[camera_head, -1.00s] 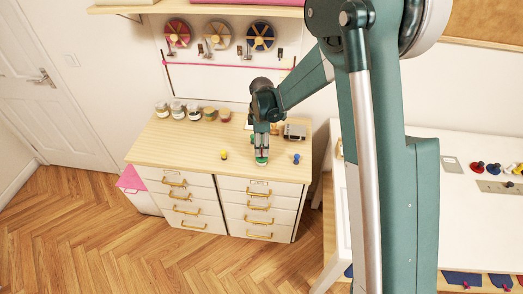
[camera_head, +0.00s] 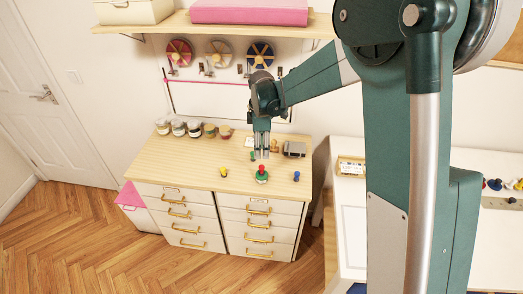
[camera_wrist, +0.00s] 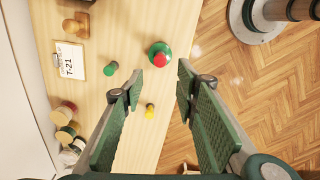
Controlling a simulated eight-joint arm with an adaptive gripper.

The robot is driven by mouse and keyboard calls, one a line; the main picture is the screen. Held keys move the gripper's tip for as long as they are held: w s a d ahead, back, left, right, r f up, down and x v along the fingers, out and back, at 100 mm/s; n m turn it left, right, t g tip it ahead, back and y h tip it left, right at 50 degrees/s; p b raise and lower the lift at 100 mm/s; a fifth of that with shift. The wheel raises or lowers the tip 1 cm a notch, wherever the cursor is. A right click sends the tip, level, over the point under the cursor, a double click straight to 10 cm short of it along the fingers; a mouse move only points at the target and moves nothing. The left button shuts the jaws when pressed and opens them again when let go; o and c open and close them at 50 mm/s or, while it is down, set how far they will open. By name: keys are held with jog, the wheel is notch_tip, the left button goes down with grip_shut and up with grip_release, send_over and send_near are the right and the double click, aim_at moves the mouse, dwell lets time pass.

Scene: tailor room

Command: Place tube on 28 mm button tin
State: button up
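A round green tin (camera_wrist: 158,48) lies on the wooden cabinet top, and a small red piece (camera_wrist: 160,59) stands on it, seemingly upright. I take the red piece to be the tube; the tin's size marking is not readable.
Small green (camera_wrist: 110,68) and yellow (camera_wrist: 150,110) pieces stand nearby, and a blue one (camera_head: 297,175) is to the right. A T-21 card (camera_wrist: 70,60), a wooden stamp (camera_wrist: 75,26) and several jars (camera_head: 194,128) are farther back. The front left of the top is clear.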

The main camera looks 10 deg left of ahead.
dwell(0.7)
jog(key=s+d+r+m+t, duration=0.2)
jog(key=s+d+r+m, duration=0.3)
jog(key=s+d+r, duration=0.3)
jog(key=s+d+r+m+t, duration=0.1)
jog(key=s+d+r+m, duration=0.35)
jog(key=d+r, duration=0.6)
jog(key=s+d+m+t, duration=0.2)
jog(key=s+d+m, duration=0.3)
jog(key=s, duration=0.6)
jog(key=s+d+m+t, duration=0.2)
jog(key=s+d+m, duration=0.3)
jog(key=s+d, duration=0.4)
jog(key=shift+s+d+r, duration=0.25)
jog(key=shift+s, duration=0.7)
dwell(0.3)
